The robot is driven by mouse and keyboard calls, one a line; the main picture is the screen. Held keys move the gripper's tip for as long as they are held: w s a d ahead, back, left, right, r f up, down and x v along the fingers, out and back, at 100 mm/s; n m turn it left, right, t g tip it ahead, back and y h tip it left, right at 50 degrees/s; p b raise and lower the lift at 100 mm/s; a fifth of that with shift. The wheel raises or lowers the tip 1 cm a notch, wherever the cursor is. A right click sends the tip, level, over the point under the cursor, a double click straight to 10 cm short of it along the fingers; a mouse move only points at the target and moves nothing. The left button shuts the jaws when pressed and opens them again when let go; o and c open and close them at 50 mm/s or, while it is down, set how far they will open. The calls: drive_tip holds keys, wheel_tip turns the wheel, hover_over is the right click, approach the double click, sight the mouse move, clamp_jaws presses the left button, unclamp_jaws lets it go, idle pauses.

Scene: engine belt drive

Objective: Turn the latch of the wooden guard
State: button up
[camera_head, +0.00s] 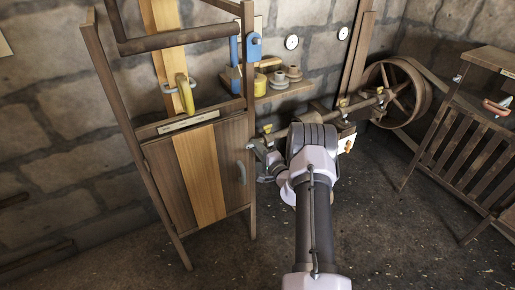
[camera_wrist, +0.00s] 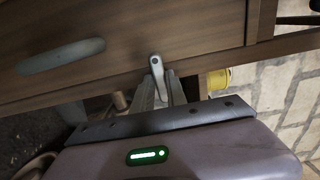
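The wooden guard (camera_head: 198,178) is a plank door with a lighter middle board, low in a wooden frame, and looks closed. Its grey handle (camera_head: 241,172) is near its right edge; it also shows in the wrist view (camera_wrist: 60,56). The latch (camera_wrist: 156,66) is a small grey metal lever with a round pivot, at the guard's edge by the frame post. My gripper (camera_head: 258,150) is at the guard's right side; in the wrist view its fingers (camera_wrist: 160,88) lie close on both sides of the latch and appear shut on it. The latch is too small to make out in the head view.
A shaft (camera_head: 345,108) with a large wheel (camera_head: 397,92) runs behind my arm. A slatted wooden stand (camera_head: 462,150) is at the right. The floor in front is clear.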

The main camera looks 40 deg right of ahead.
drive_tip(key=o, duration=0.3)
drive_tip(key=shift+s, duration=0.1)
drive_tip(key=s+a+p, duration=0.1)
drive_tip(key=s, duration=0.4)
drive_tip(key=s+a+p, duration=0.1)
drive_tip(key=s+p, duration=0.1)
drive_tip(key=s, duration=0.4)
drive_tip(key=s+a+p, duration=0.1)
drive_tip(key=s, duration=0.5)
drive_tip(key=shift+p, duration=0.4)
